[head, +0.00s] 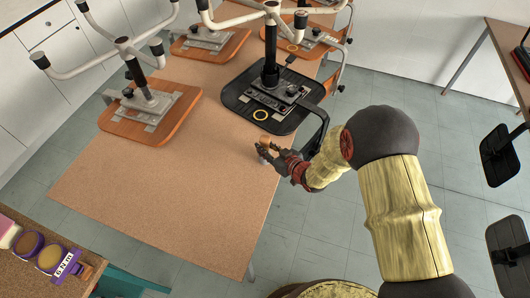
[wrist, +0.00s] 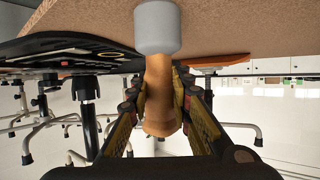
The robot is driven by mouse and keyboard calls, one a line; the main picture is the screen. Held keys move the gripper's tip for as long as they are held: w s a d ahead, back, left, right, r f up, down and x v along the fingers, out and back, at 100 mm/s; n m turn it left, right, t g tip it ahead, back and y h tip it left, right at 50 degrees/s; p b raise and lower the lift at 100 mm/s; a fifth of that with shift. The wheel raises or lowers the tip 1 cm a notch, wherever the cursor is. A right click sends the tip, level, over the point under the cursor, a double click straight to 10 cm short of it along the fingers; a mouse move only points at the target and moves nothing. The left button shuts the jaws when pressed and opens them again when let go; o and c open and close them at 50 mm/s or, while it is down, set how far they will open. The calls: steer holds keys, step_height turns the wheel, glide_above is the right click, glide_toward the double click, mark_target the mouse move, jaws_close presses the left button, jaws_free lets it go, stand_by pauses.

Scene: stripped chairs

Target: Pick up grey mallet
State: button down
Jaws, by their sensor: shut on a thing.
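The grey mallet has a grey head (wrist: 158,27) and an orange-brown wooden handle (wrist: 159,95) in the wrist view. My gripper (wrist: 160,104) is shut around the handle, with one finger on each side. In the head view my gripper (head: 271,150) is at the right edge of the brown table, just in front of the black chair seat. There the mallet (head: 264,141) is small and partly hidden by the fingers. The head appears against or very near the tabletop; I cannot tell whether it touches.
The brown table (head: 165,185) carries upturned chairs, with a black seat (head: 250,88) near my gripper and an orange seat (head: 143,112) to the left. The table's front half is bare. Purple-trimmed items (head: 50,258) sit at the lower left. Another table (head: 490,50) stands at the right.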

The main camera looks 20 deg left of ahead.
mark_target(265, 142)
steer(key=shift+r, duration=0.1)
stand_by(0.5)
steer(key=shift+r, duration=0.5)
step_height(265, 142, up, 2)
steer(key=shift+r+p, duration=0.1)
steer(key=shift+p, duration=0.3)
steer(key=s+d+r+p, duration=0.3)
steer(key=s+d+r, duration=0.6)
steer(key=s, duration=0.1)
steer(key=shift+s+r, duration=0.3)
steer(key=shift+r, duration=0.1)
steer(key=c, duration=2.2)
jaws_free()
steer(key=c, duration=0.4)
jaws_close()
